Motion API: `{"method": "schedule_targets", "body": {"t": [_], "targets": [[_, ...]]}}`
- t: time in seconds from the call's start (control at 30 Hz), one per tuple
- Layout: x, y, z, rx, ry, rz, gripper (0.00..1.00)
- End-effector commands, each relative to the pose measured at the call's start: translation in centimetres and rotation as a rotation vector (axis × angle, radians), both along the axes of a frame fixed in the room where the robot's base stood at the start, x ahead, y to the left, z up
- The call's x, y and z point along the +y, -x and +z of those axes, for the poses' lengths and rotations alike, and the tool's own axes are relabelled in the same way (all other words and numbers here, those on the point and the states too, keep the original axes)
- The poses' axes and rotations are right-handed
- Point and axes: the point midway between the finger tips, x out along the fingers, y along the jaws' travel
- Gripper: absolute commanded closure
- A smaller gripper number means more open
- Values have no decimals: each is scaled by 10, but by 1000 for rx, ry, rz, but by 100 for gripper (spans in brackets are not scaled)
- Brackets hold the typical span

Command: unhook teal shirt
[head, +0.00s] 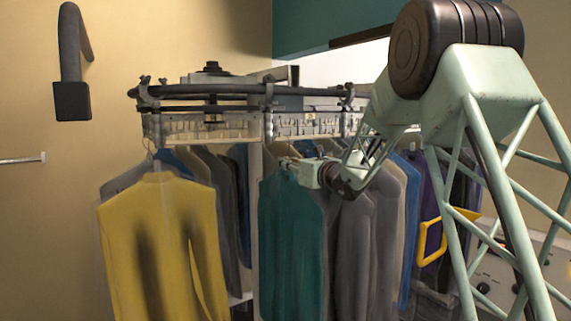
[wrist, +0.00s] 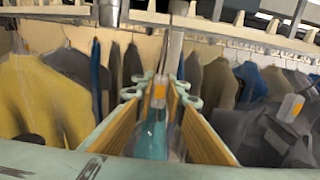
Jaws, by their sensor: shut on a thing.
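The teal shirt (head: 291,240) hangs below the rail in the middle of the head view, under a clear cover. My gripper (head: 285,163) is at the top of the teal shirt, at its hanger and neck. In the wrist view my gripper (wrist: 160,88) has its two fingers close on either side of the top of the teal shirt (wrist: 152,140), with an orange tag between them. The gripper is shut on the teal shirt's top. The hanger hook is too small and blurred to tell whether it touches the rail.
A curved garment rail (head: 225,90) runs above. A yellow shirt (head: 160,245) hangs to the left. Grey garments (head: 352,250) hang close on the right, with blue and purple ones beyond. A dark hooked bar (head: 72,60) is on the left wall.

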Motion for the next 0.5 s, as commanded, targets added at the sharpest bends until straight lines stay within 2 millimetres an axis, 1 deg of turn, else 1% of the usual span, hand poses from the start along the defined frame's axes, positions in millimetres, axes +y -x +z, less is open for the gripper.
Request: {"method": "schedule_targets", "body": {"t": [0.5], "targets": [[0,0,8,-1,-1,0,100]]}}
